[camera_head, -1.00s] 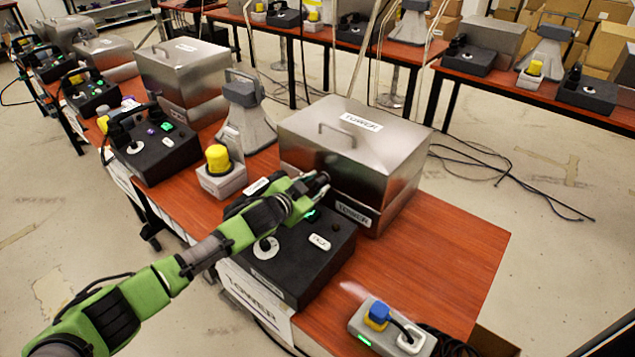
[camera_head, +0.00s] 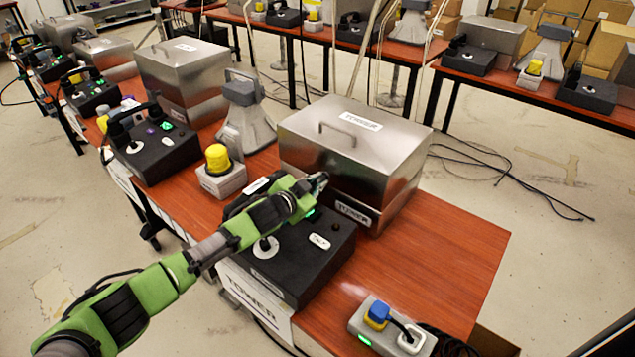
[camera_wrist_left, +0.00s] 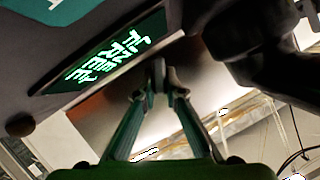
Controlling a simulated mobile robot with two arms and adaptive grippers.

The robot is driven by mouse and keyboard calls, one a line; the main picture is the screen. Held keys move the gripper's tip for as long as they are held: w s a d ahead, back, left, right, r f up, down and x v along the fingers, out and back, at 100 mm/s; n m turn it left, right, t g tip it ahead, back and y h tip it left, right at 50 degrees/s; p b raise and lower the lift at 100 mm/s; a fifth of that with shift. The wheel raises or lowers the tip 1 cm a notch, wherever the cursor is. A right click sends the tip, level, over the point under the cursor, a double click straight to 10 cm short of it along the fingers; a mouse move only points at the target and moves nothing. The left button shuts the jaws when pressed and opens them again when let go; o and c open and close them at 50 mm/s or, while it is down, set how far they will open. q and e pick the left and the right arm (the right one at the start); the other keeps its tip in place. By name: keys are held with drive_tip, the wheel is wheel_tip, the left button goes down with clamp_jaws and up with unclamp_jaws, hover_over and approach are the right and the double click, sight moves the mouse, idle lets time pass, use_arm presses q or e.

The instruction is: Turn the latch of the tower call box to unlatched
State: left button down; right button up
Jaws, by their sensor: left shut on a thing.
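The tower call box is a steel box (camera_head: 345,145) with a handle on its lid and TOWER labels on its top and front. It stands at the back of the red-brown table. My left gripper (camera_head: 319,182) reaches over the black phone unit to the box's front face. In the left wrist view my left gripper (camera_wrist_left: 159,94) is shut on a small dark piece, apparently the latch (camera_wrist_left: 158,72), against the steel face. The fingers mostly hide it in the head view, so I cannot tell how far it is turned. My right gripper is out of view.
The black phone unit (camera_head: 305,262) with a lit "LINE FREE" screen (camera_wrist_left: 115,60) lies right under my left arm. A yellow-topped grey unit (camera_head: 219,172) and a grey horn (camera_head: 244,115) stand left of the box. The table's right part (camera_head: 440,258) is clear.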

use_arm(q)
drive_tip(key=shift+s+d+f+m+t+y+b, duration=0.15)
drive_tip(key=shift+f+m+t+y+b, duration=0.2)
drive_tip(key=shift+m+b, duration=0.4)
drive_tip(key=shift+m+t+y+b, duration=0.45)
drive_tip(key=shift+m+t+b, duration=0.5)
drive_tip(key=shift+m+b, duration=0.8)
drive_tip(key=c, duration=2.1)
unclamp_jaws()
drive_tip(key=shift+s+r, duration=0.1)
drive_tip(key=v, duration=1.2)
